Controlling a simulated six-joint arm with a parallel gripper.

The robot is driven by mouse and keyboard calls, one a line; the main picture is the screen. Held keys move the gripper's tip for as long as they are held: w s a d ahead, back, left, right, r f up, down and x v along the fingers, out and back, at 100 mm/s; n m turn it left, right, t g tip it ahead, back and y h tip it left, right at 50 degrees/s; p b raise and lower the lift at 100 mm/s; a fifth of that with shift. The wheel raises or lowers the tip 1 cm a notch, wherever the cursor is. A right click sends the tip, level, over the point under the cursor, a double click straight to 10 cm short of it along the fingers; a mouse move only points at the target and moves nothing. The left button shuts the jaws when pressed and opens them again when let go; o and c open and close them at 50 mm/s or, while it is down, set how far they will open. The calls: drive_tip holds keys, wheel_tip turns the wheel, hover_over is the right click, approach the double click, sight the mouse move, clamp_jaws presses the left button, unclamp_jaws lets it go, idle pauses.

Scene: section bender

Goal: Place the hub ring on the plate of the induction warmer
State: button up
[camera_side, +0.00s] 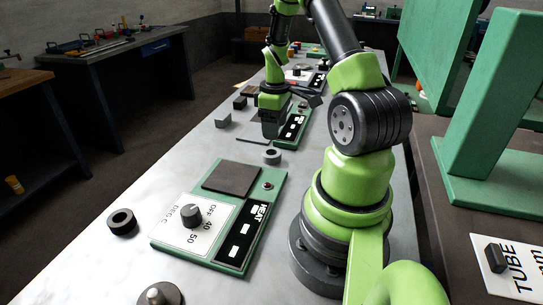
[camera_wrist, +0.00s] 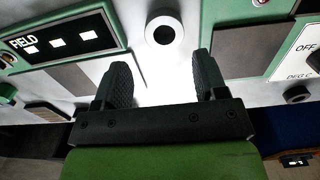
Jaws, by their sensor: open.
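A small grey ring (camera_side: 272,156) lies flat on the bench behind the induction warmer; it also shows beyond the fingertips in the wrist view (camera_wrist: 163,31). A larger dark ring (camera_side: 122,221) lies at the warmer's left. No label tells which is the hub ring. The induction warmer (camera_side: 167,245) is a green box with a dial and a HEAT panel. Its dark square plate (camera_side: 231,178) is bare, and shows at right in the wrist view (camera_wrist: 252,50). My gripper (camera_side: 271,132) is above the bench just behind the grey ring, open and empty, fingers (camera_wrist: 163,85) apart.
A second green unit (camera_side: 292,128) marked FIELD (camera_wrist: 60,45) stands close behind and right of my gripper. Small grey blocks (camera_side: 222,120) and a thin dark bar (camera_side: 252,140) lie nearby. A round dark part with a knob (camera_side: 158,295) is at the front edge. Bench left of the warmer is mostly clear.

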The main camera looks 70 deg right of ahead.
sight(273, 150)
drive_tip(key=f, duration=0.8)
drive_tip(key=shift+w+a, duration=0.2)
drive_tip(key=shift+a, duration=0.05)
drive_tip(key=c, duration=0.9)
drive_tip(key=shift+c, duration=0.2)
drive_tip(key=shift+r, duration=0.1)
